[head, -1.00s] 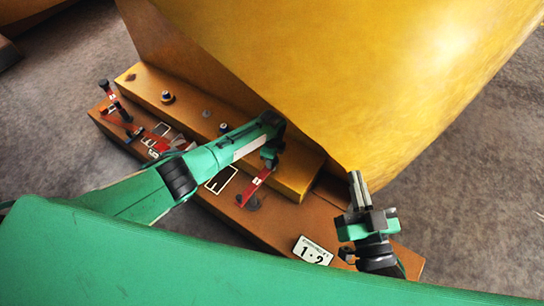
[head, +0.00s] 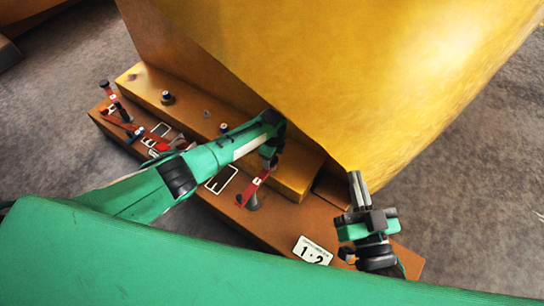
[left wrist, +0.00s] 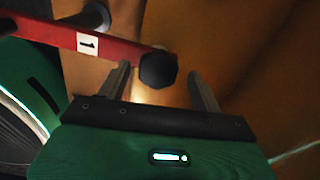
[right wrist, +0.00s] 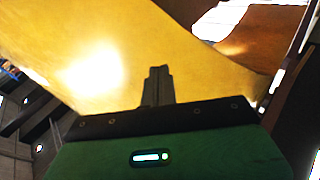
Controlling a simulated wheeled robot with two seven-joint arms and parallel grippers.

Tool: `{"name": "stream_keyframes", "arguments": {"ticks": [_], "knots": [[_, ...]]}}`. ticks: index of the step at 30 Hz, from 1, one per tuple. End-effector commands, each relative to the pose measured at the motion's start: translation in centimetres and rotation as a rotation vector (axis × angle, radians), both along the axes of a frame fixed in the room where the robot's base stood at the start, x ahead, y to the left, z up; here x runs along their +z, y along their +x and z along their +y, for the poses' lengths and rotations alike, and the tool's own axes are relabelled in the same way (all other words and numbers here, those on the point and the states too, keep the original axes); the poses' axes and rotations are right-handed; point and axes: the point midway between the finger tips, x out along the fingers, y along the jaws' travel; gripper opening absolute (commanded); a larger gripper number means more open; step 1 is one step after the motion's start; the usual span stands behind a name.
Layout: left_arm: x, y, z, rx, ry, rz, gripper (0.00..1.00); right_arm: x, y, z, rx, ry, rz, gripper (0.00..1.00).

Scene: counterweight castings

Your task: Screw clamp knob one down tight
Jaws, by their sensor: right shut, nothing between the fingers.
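Clamp one is a red bar (head: 254,186) with a white label "1". My left gripper (head: 269,164) reaches down over that end. Its fingers (left wrist: 162,78) are open, one each side of the knob, with gaps showing. It hides the knob in the head view. My right gripper (head: 355,178) is shut and empty, away from the clamp (right wrist: 157,85).
A large yellow casting (head: 340,70) rises close behind both grippers. The brown base (head: 285,222) carries a "1-2" plate (head: 312,251), and a second red clamp (head: 117,107) stands at its left end. Studs (head: 167,97) stand on the yellow step. Grey floor surrounds the base.

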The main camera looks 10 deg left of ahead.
Motion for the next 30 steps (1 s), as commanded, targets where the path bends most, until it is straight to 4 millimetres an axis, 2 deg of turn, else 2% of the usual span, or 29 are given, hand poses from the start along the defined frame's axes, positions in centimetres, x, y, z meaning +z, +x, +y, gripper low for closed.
{"name": "stream_keyframes", "arguments": {"ticks": [11,17,25,30], "knots": [[0.1,-0.2,0.0,0.000,0.001,0.003,0.66,-0.1,0.0,0.0,0.002,-0.003,0.011,0.00],[1.9,-0.2,0.0,0.000,0.001,0.002,0.66,-3.5,-1.3,1.0,0.035,-0.044,0.186,0.00],[5.5,-0.2,0.1,0.000,0.001,0.002,0.66,-8.6,-4.2,2.0,0.094,-0.118,0.466,0.00],[8.1,-0.1,0.1,0.001,0.000,0.001,0.66,-8.9,-4.2,0.8,0.085,-0.178,0.565,0.00]]}}
